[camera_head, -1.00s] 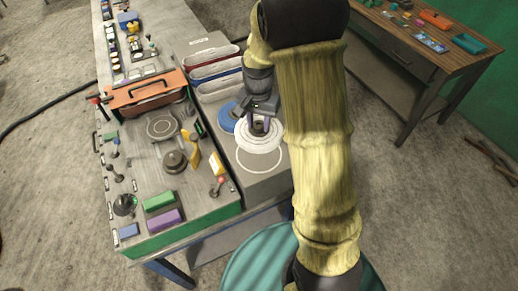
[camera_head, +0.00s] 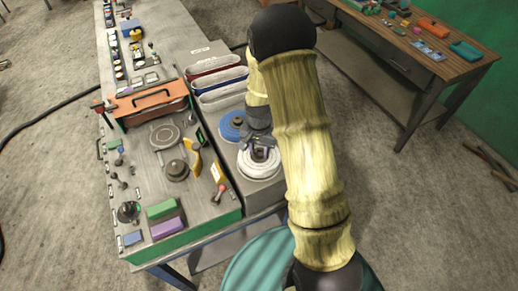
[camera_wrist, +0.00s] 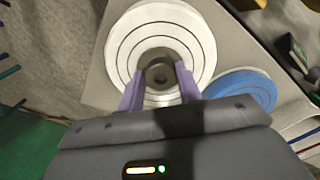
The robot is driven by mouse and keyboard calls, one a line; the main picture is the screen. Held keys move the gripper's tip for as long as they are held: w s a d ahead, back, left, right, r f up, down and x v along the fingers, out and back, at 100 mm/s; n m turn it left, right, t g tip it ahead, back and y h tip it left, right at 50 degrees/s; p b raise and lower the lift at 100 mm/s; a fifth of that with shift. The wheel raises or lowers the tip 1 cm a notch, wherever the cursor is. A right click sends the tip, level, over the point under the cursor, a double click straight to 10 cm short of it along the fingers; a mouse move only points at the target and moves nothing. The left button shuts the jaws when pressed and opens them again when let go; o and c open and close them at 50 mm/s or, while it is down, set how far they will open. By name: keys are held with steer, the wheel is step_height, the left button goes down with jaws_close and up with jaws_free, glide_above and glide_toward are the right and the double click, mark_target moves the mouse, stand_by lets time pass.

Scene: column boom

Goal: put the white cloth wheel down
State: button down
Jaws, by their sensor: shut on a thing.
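The white cloth wheel (camera_head: 262,171) is a flat white disc with concentric stitched rings and a dark hub (camera_wrist: 158,72). My gripper (camera_head: 260,152) is above it, and in the wrist view its two purple fingers (camera_wrist: 160,82) are shut on the hub from both sides. The wheel lies flat, over the spot on the grey stand (camera_head: 262,196) where a white ring was drawn; the ring is now covered. I cannot tell whether the wheel touches the surface. A blue wheel (camera_head: 232,127) lies just behind it, and it shows at the right in the wrist view (camera_wrist: 240,88).
Long bins (camera_head: 220,85) stand behind the blue wheel. To the left, the bench holds a round plate (camera_head: 164,136), a dark knob (camera_head: 177,170), yellow pieces (camera_head: 194,160), a red-tipped lever (camera_head: 218,192), and green (camera_head: 161,209) and purple blocks (camera_head: 167,228).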

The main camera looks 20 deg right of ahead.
mark_target(259, 152)
steer(key=shift+w+f, duration=0.15)
steer(key=shift+f, duration=0.3)
steer(key=c, duration=1)
jaws_free()
steer(key=shift+f, duration=0.15)
steer(key=shift+o, duration=0.2)
step_height(259, 152, up, 12)
steer(key=b, duration=0.4)
steer(key=shift+r, duration=0.2)
